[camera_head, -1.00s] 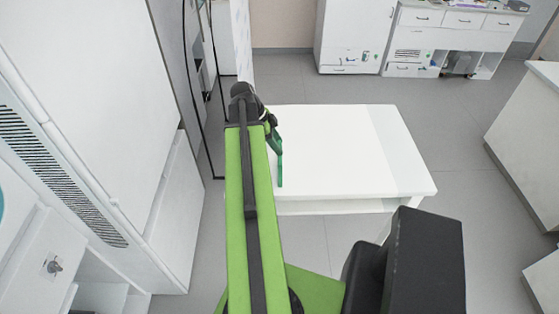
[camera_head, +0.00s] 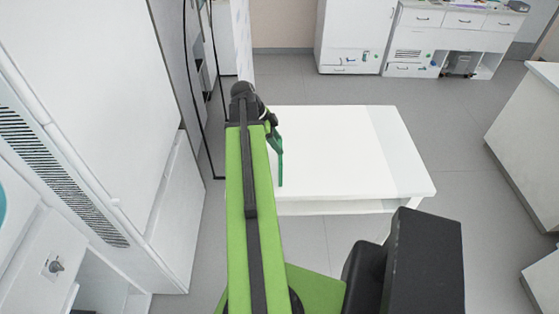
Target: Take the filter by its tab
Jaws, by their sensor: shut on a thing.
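My gripper (camera_head: 271,122) is at the far end of my green arm, over the left side of the white table, and is mostly hidden behind the arm's dark end joint. It is shut on a thin dark green piece (camera_head: 279,160), which seems to be the filter seen nearly edge-on. The piece hangs toward the viewer from the gripper, with the table top behind it in the picture. Its tab and the fingertips cannot be made out, and I cannot tell whether it touches the table.
The white table (camera_head: 340,150) has a bare top to the right of the green piece. A tall white cabinet (camera_head: 90,80) with a vent stands close on the left. White counters (camera_head: 530,140) are at the right. Grey floor is free between them.

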